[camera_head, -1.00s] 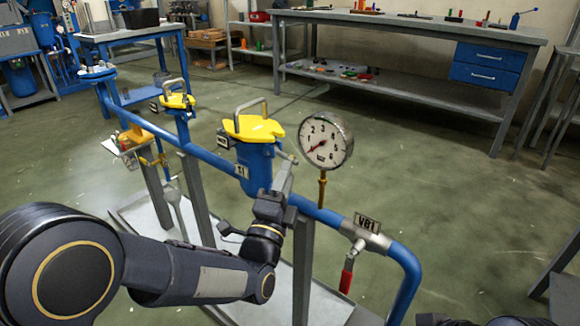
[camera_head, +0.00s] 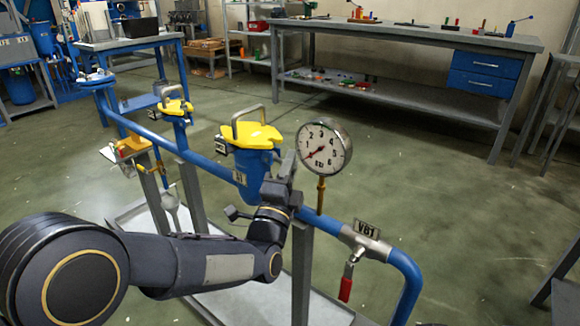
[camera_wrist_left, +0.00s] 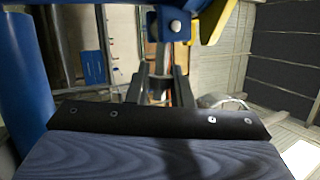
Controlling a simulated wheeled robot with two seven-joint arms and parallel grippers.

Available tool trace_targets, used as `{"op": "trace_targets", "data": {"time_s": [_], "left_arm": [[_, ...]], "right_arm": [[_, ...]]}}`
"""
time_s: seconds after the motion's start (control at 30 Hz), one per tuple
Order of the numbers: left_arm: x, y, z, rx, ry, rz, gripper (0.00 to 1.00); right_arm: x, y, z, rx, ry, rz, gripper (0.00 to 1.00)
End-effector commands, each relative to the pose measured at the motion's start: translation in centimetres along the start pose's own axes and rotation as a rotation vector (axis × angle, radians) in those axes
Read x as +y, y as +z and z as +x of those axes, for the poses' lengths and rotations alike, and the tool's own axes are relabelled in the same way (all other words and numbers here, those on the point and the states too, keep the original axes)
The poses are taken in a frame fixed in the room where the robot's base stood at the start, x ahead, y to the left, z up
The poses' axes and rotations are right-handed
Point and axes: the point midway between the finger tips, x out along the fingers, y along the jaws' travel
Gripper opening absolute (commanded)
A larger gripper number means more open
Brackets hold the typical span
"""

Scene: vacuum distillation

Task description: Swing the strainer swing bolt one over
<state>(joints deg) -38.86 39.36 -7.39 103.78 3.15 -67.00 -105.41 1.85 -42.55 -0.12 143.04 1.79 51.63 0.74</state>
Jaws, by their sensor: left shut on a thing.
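The strainer (camera_head: 255,165) is a blue body on the blue pipe, with a yellow cover (camera_head: 250,136) and a grey bail handle on top. My left gripper (camera_head: 286,170) is at the strainer's right side, below the cover's edge. In the left wrist view, my left gripper (camera_wrist_left: 161,88) is shut on the swing bolt (camera_wrist_left: 161,62), a grey rod hanging under a blue lug (camera_wrist_left: 174,22) with a round pin head. A yellow edge of the cover (camera_wrist_left: 215,22) is close by. In the head view my fingers mostly hide the bolt. My right gripper is not visible.
A pressure gauge (camera_head: 324,147) stands on the pipe just right of my left gripper. A valve tagged VB1 with a red handle (camera_head: 346,289) is further right. A second yellow-topped fitting (camera_head: 176,107) is up the pipe. A workbench (camera_head: 400,32) stands behind; floor between is clear.

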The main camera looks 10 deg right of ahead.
Motion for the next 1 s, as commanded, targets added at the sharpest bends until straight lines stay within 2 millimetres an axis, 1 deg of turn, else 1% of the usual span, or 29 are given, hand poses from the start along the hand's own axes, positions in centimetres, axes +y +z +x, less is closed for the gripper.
{"op": "trace_targets", "data": {"time_s": [0.07,0.13,0.23,0.3,0.4,0.5,0.77,0.8,0.87,1.0], "left_arm": [[-0.6,-0.1,0.2,-0.019,0.016,-0.042,0.00],[-1.3,-0.1,0.5,-0.051,0.045,-0.119,0.00],[-2.3,-0.1,1.0,-0.114,0.104,-0.259,0.00],[-2.5,0.0,1.1,-0.146,0.133,-0.330,0.00],[-2.5,0.2,1.2,-0.175,0.157,-0.394,0.00],[-2.3,0.2,1.1,-0.187,0.167,-0.421,0.00],[-2.2,0.3,1.1,-0.188,0.166,-0.422,0.00],[-2.2,0.3,1.1,-0.188,0.166,-0.422,0.24],[-2.2,0.3,1.1,-0.188,0.166,-0.422,0.30],[-2.2,0.3,1.0,-0.188,0.166,-0.421,0.30]], "right_arm": [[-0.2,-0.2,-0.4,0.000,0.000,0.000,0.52],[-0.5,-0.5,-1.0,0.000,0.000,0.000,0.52],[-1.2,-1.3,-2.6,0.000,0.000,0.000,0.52],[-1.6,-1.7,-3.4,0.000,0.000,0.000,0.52],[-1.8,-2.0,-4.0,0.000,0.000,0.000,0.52],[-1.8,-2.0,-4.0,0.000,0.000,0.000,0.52],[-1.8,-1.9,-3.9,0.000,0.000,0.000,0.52],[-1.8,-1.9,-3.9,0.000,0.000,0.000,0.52],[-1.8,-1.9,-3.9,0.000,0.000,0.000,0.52],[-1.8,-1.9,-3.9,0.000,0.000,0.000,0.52]]}}
